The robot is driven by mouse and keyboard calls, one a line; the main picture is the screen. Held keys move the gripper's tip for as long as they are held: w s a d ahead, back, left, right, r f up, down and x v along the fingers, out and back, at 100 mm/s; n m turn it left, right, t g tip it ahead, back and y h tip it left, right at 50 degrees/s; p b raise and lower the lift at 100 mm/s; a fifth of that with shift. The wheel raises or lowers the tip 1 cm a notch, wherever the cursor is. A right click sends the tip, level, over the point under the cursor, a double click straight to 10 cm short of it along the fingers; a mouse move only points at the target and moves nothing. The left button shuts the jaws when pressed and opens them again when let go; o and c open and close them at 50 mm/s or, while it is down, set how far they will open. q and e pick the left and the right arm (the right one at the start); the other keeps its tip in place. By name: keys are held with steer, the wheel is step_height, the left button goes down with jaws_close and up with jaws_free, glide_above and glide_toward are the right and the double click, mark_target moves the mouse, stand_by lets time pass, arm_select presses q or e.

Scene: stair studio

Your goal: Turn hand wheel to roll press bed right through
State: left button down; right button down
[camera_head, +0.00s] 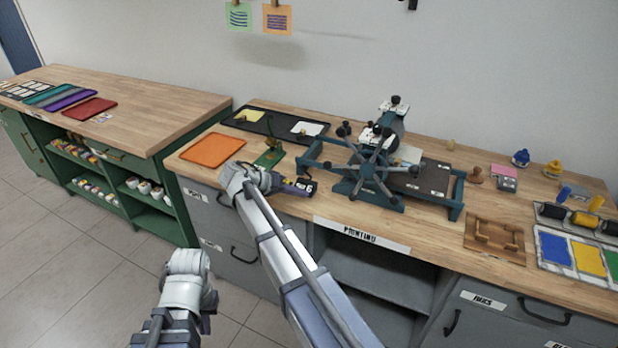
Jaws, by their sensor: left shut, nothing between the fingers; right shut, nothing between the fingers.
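The hand wheel (368,170), dark blue-grey with several spokes, faces me on the front of the press (382,200). The dark flat press bed (432,178) extends to the right of the rollers, with a pale sheet (406,155) near its left end. My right gripper (312,187) is shut and empty, left of the wheel and low near the press's left end. Whether it touches the frame I cannot tell. My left gripper (206,322) is low at the left, away from the bench, shut and empty; its fingertips are mostly hidden.
An orange mat (213,150), a dark tray (262,121) and a small green stand (270,155) are left of the press.

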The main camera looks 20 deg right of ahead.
steer(key=s+a+r+m+t+y+p, duration=0.1)
steer(key=s+r+t+p, duration=0.1)
steer(key=r+p, duration=0.75)
steer(key=s+a+r+t+p, duration=0.1)
steer(key=s+r+t+p, duration=0.15)
steer(key=r+p, duration=0.65)
steer(key=b+x, duration=0.9)
steer(key=x, duration=0.3)
steer(key=shift+a+f, duration=0.15)
steer(key=shift+f, duration=0.2)
steer(key=shift+t+b, duration=0.25)
steer(key=shift+b, duration=0.05)
